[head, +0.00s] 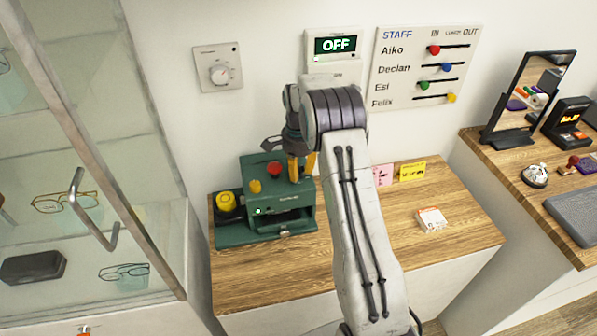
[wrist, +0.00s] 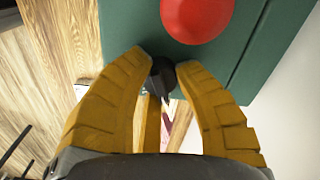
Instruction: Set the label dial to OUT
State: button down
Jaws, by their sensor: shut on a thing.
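The green machine (head: 282,220) stands on the wooden counter, with a red button (head: 274,169) on its top. My gripper (head: 302,168) is at the right part of its top, with yellow fingers pointing down. In the wrist view, my gripper (wrist: 164,62) is shut on a small black pointed knob (wrist: 162,80) beside the red button (wrist: 196,15). The knob's narrow tip points towards the bottom of the picture. I take this knob as the label dial; no OUT mark or other lettering around it is readable. In the head view the fingers hide the knob.
A yellow button (head: 255,186) and a yellow reel (head: 226,202) are on the machine's left. A glass cabinet (head: 100,150) stands left. A staff board (head: 425,65) and a round wall dial (head: 219,76) hang behind. The counter's right side holds a small white box (head: 432,219).

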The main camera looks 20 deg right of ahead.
aim_at(299, 167)
jog(key=shift+s+f+n, duration=0.1)
jog(key=shift+n, duration=0.7)
jog(key=c, duration=0.9)
grip_release()
jog(key=shift+o, duration=0.2)
notch_tip(299, 167, up, 12)
